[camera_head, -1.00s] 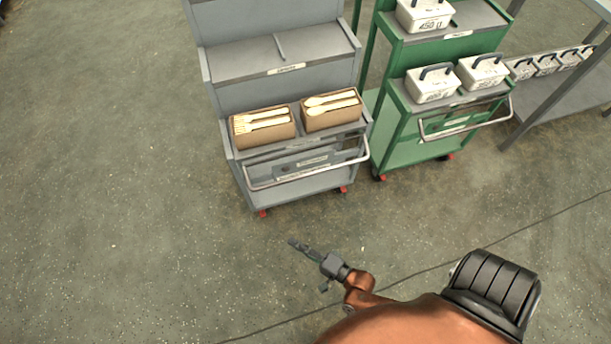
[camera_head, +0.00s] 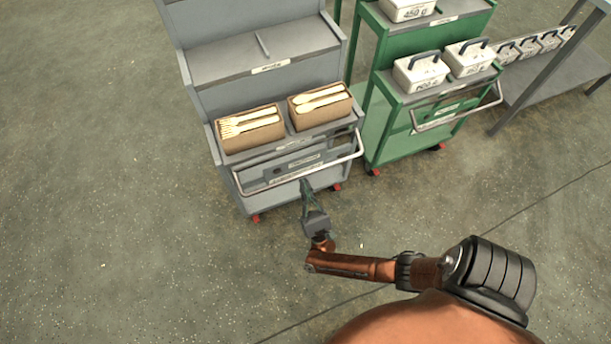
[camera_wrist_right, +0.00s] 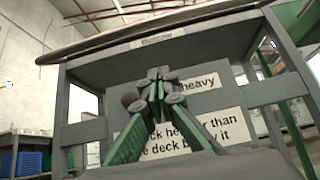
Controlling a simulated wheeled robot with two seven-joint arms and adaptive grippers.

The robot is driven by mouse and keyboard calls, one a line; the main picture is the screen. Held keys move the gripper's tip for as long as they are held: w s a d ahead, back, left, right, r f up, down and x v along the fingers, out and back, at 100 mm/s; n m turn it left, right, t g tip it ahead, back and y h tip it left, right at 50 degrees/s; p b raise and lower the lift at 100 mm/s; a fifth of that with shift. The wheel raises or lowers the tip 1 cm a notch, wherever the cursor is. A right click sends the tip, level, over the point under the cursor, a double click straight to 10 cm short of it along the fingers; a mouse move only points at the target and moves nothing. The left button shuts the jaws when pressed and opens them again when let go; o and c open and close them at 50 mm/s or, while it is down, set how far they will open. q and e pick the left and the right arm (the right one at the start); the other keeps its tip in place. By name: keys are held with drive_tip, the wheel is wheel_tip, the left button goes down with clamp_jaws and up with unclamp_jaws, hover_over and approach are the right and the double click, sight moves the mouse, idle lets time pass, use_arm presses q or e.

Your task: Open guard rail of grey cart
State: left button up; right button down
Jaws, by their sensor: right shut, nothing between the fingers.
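The grey cart (camera_head: 222,65) stands upper middle in the head view. Its guard rail (camera_head: 338,164) is a pale metal bar across the cart's front, below the lowest shelf's boxes. My right gripper (camera_head: 305,184) is shut and empty, pointing at the cart's front close to the rail's middle. In the right wrist view, the shut fingertips (camera_wrist_right: 158,76) are in front of the cart's labelled panel. The rail (camera_wrist_right: 160,31) runs across above them there. I cannot tell whether the fingers touch it. My left gripper is out of view.
Two cardboard boxes of wooden forks (camera_head: 250,130) and spoons (camera_head: 320,108) sit on the grey cart's front shelf. A green cart (camera_head: 400,140) with white lidded boxes stands close at right, a grey table (camera_head: 550,85) beyond it. Floor at left and front is clear.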

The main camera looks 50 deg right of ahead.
wheel_tip(320, 180, up, 6)
idle(0.5)
drive_tip(key=shift+w+d+r, duration=0.1)
